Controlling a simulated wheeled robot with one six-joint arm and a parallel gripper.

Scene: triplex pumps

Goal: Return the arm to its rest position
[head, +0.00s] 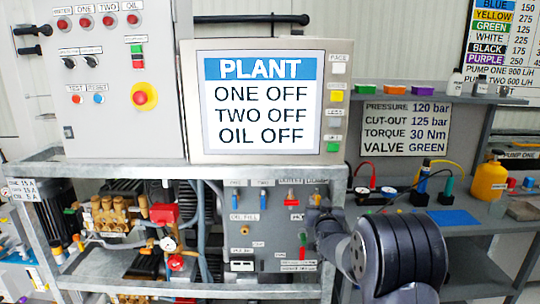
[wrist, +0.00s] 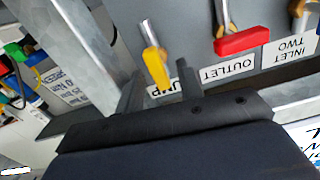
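My dark arm (head: 395,255) reaches in from the lower right of the head view. My gripper (head: 318,208) is at the right side of the grey valve panel (head: 265,260), where its fingers are small and partly hidden. In the wrist view, my gripper (wrist: 158,80) has its two fingers apart. A yellow valve handle (wrist: 153,68) lies just beyond and between the fingertips. I cannot tell whether a finger touches it. A red outlet handle (wrist: 243,42) is to the right of the fingers.
The galvanised frame (head: 175,172) surrounds the panel, and its post (wrist: 85,55) runs close to my gripper. The plant screen (head: 264,100) reads ONE OFF, TWO OFF, OIL OFF. A bench with a yellow bottle (head: 488,182) and test leads stands at right.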

